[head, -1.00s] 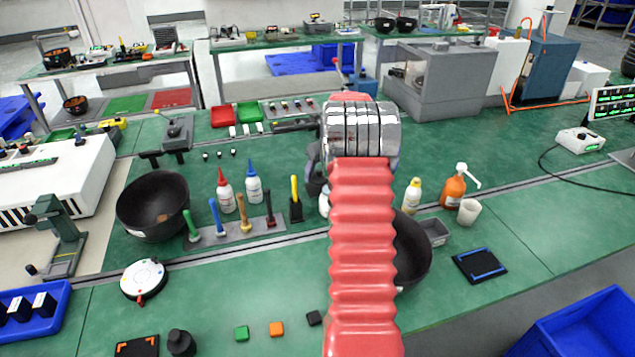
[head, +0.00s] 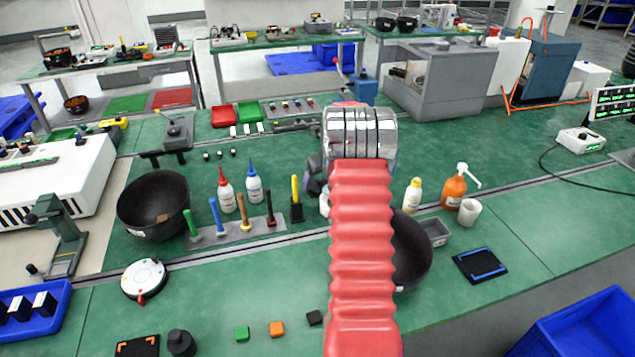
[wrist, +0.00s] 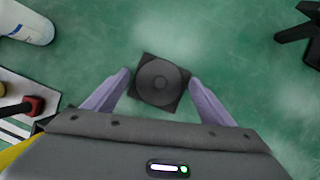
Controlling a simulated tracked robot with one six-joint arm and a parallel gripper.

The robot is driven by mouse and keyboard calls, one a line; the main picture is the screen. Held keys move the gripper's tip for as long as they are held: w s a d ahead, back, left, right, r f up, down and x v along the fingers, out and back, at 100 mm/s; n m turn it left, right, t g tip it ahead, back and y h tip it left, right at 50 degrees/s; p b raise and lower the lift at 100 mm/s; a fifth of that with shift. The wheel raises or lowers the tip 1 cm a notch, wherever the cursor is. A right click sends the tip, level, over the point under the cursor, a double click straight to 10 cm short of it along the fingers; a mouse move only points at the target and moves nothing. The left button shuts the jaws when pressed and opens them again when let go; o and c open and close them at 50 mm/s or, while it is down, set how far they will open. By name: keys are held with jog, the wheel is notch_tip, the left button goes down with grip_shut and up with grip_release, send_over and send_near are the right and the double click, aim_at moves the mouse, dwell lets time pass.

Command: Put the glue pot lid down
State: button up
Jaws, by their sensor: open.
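A dark square piece with a raised round disc (wrist: 160,82) lies on the green bench in the wrist view. I take it to be the glue pot lid, though its shape alone does not settle this. My gripper (wrist: 160,78) is open, with one pale purple finger on each side of the piece. The fingertips are close to its sides; I cannot tell whether they touch. In the head view my gripper (head: 314,174) is mostly hidden behind my red arm sleeve, and the piece is not visible there. No glue pot can be clearly made out.
A blue-tipped bottle (head: 254,187) and red-tipped bottle (head: 226,194) stand left of my arm, near a grey tool holder (head: 240,231). A large black bowl (head: 153,207) is farther left. Another black bowl (head: 412,255) is partly behind my arm. Open bench lies at right (head: 540,225).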

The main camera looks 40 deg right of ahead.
jog(key=shift+r, duration=0.1)
jog(key=v, duration=1.2)
dwell(0.6)
jog(key=shift+s, duration=0.15)
